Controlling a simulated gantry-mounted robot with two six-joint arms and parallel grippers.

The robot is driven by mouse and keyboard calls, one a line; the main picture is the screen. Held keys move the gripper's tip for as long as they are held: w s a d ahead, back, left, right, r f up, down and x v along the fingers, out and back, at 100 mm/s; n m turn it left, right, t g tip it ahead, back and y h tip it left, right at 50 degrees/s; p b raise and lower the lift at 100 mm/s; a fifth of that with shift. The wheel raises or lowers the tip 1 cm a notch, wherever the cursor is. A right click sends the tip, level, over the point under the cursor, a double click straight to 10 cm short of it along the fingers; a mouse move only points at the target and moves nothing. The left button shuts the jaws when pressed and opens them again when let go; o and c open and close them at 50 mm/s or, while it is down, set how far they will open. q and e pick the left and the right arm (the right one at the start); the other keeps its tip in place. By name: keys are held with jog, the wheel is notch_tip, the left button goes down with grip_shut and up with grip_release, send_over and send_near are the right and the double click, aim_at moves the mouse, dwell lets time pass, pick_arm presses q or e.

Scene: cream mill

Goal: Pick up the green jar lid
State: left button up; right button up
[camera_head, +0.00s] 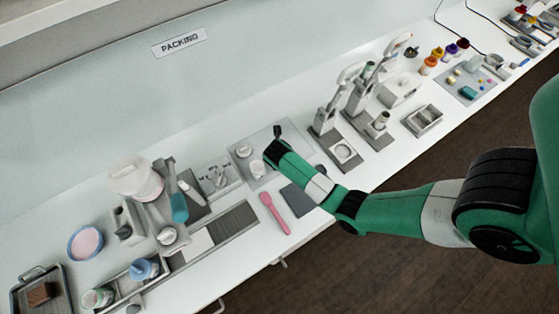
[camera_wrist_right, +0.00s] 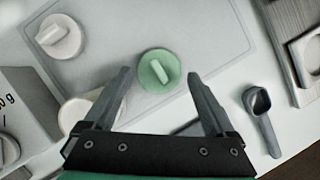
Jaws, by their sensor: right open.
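The green jar lid (camera_wrist_right: 166,62) is round with a raised pale green grip bar on top. It lies on a grey mat (camera_wrist_right: 195,22) in the right wrist view. My right gripper (camera_wrist_right: 160,74) is open, with one finger on either side of the lid in the picture; no contact shows. In the head view my right gripper (camera_head: 274,140) hangs over the grey mat, and I cannot make out the green lid there. My left gripper is not in view.
A white lid (camera_wrist_right: 60,36) lies on the mat to the left, and a white round item is partly behind my left-hand finger. A dark scoop (camera_wrist_right: 259,105) lies to the right. A pink spatula (camera_head: 274,212) and stands (camera_head: 340,150) flank the area.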

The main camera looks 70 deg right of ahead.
jog(key=shift+w+d+f, duration=0.1)
jog(key=shift+d+f, duration=0.15)
jog(key=shift+f, duration=0.35)
jog(key=shift+c, duration=0.3)
jog(key=shift+r, duration=0.1)
jog(key=c, duration=1.2)
